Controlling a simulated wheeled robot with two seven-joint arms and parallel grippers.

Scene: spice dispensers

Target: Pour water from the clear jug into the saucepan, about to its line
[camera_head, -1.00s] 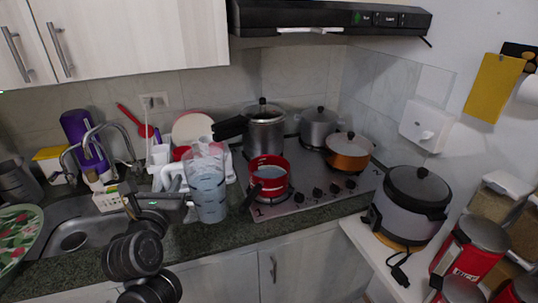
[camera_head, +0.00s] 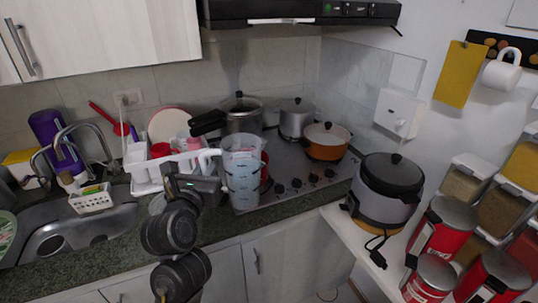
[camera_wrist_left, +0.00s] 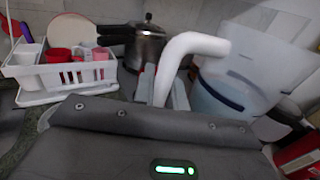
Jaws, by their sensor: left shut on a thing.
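The clear jug (camera_head: 243,172) holds water and stands upright or nearly so in front of the stove. My left gripper (camera_head: 212,178) is shut on its white handle, left of the jug body. In the left wrist view the handle (camera_wrist_left: 188,50) rises between the fingers and the jug (camera_wrist_left: 240,80) shows at the right with water inside. The red saucepan (camera_head: 266,165) is mostly hidden behind the jug in the head view; only a strip of its red side shows, so its water line and contents are hidden. My right gripper is not in view.
The stove (camera_head: 290,190) carries a pressure cooker (camera_head: 243,118), a grey pot (camera_head: 297,120) and an orange pot (camera_head: 326,143). A white dish rack (camera_head: 147,180) stands left of the jug. A rice cooker (camera_head: 386,190) is at the right; the sink (camera_head: 75,235) is at the left.

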